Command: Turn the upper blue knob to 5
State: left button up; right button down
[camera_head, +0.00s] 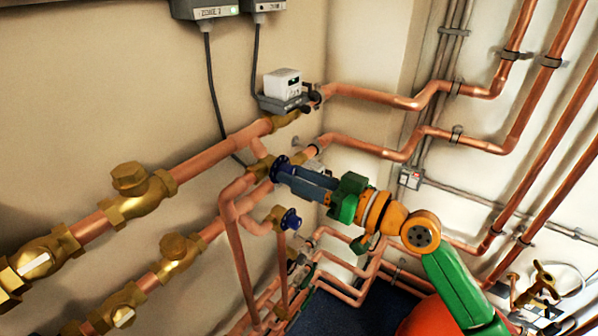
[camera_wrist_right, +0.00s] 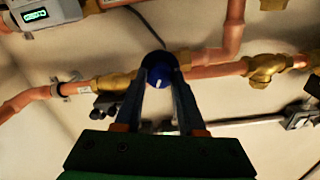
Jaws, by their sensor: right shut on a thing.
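The upper blue knob (camera_head: 281,163) sits on the copper pipework near the wall. My right gripper (camera_head: 283,172) reaches it from the right, its fingers shut on the knob. In the right wrist view the knob (camera_wrist_right: 160,76) lies between the two fingertips (camera_wrist_right: 160,82), with a light pointer mark on its face. I cannot read any number around it. A lower blue knob (camera_head: 291,220) is below and a little right, apart from the gripper. My left gripper is not in view.
Copper pipes (camera_head: 375,97) and brass valves (camera_head: 140,195) run close around the gripper. A white meter box (camera_head: 283,83) is above the knob. Grey boxes with cables (camera_head: 206,8) hang at the top. Dark floor (camera_head: 335,312) shows below.

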jog(key=m+p, duration=0.3)
jog(key=m, duration=0.3)
jog(key=shift+r, duration=0.1)
jog(key=shift+m+p, duration=0.95)
jog(key=shift+m, duration=1.55)
jog(key=c, duration=0.5)
grip_release()
jog(key=b+v, duration=0.2)
jog(key=v, duration=0.5)
jog(key=shift+b, duration=0.35)
